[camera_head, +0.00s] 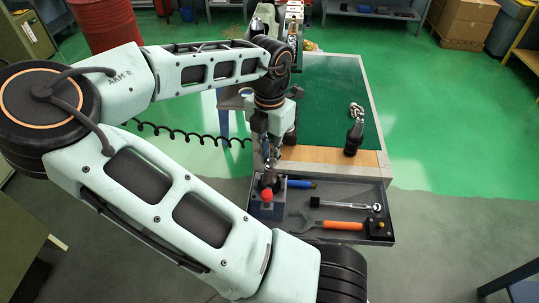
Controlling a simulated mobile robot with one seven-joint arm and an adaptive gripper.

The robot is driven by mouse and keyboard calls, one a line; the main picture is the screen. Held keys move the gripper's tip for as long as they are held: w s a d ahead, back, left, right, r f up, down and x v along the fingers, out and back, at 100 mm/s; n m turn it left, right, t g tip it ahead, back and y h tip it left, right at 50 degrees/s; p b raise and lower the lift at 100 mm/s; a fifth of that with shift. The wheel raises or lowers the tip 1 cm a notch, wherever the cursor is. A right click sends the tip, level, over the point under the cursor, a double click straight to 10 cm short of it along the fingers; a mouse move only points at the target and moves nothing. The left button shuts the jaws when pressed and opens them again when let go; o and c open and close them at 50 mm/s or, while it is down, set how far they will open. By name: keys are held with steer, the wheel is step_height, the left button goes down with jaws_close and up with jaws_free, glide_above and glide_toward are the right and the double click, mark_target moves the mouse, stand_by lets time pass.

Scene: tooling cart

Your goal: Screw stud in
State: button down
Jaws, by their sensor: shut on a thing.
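My gripper (268,160) points down at the left front corner of the cart and is shut. A small metallic piece, seemingly the stud (268,179), shows at the fingertips, just above a blue-grey block (266,209). The block stands at the left end of the grey tool tray and has a red round knob (267,195) at its front. The stud is small and partly covered by the fingers. I cannot tell whether it touches the block or how far it sits in a hole.
The green cart top (325,100) is mostly clear. A red drum (105,22) stands behind.

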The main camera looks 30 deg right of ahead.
steer(key=shift+d+m, duration=0.15)
steer(key=shift+m, duration=0.65)
steer(key=shift+d+m+b, duration=0.15)
steer(key=shift+m+b, duration=0.4)
steer(key=shift+m, duration=0.05)
steer(key=shift+a+b, duration=0.25)
steer(key=shift+b, duration=0.05)
steer(key=c, duration=1.9)
jaws_free()
